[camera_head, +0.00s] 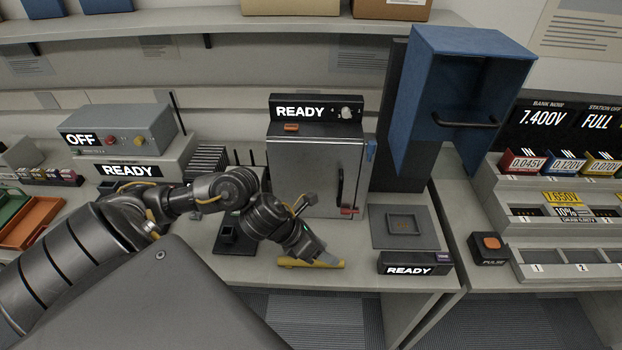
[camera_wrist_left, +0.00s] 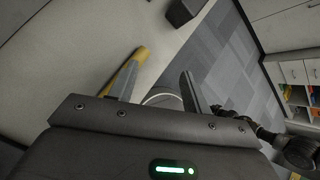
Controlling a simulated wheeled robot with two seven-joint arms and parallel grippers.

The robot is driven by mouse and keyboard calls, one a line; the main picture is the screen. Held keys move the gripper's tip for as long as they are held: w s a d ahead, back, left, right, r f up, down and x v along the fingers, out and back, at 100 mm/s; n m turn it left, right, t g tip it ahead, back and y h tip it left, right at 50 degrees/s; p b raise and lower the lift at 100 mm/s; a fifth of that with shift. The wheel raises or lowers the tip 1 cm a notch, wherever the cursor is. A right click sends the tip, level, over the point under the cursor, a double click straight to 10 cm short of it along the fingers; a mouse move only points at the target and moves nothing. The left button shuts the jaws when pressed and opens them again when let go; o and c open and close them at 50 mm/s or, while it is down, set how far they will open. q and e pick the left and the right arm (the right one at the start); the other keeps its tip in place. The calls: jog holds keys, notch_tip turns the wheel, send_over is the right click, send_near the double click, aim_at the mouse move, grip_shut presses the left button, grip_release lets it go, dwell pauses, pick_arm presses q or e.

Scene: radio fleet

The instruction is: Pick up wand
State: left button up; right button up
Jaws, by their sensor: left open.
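The wand is most likely the yellow bar (camera_head: 330,264) lying on the bench near its front edge, in front of the grey cabinet. My left gripper (camera_head: 307,250) reaches down over it and hides part of it. In the left wrist view the jaws (camera_wrist_left: 160,76) are open. The yellow bar (camera_wrist_left: 138,54) shows right beside the left-hand finger, partly hidden behind it; I cannot tell if they touch. Dark jointed parts at the lower right of the wrist view look like my other arm, but its jaws cannot be made out.
A grey cabinet (camera_head: 318,178) marked READY stands behind the gripper. To the right are a small grey tray (camera_head: 386,238) and a black READY box (camera_head: 414,264). A black stand (camera_head: 231,238) is to the left. The bench's front edge is close.

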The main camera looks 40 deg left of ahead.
pick_arm(q)
jog(key=s+a+r+m+g+y, duration=0.1)
jog(key=s+a+m+g+y, duration=0.15)
jog(key=a+m, duration=0.55)
jog(key=shift+n+g+h, duration=0.25)
jog(key=shift+n, duration=0.35)
jog(key=x, duration=0.5)
jog(key=shift+s+a+f+p, duration=0.15)
jog(key=shift+s+a+p, duration=0.05)
jog(key=shift+a+p, duration=0.15)
jog(key=shift+d+f, duration=0.1)
jog(key=shift+d, duration=0.05)
jog(key=x, duration=0.1)
jog(key=p+x, duration=0.1)
jog(key=x, duration=0.1)
jog(key=shift+d+f+p, duration=0.25)
jog(key=shift+d+p, duration=0.05)
jog(key=shift+w+d+f, duration=0.15)
jog(key=shift+w+f, duration=0.05)
jog(key=shift+f, duration=0.45)
grip_shut()
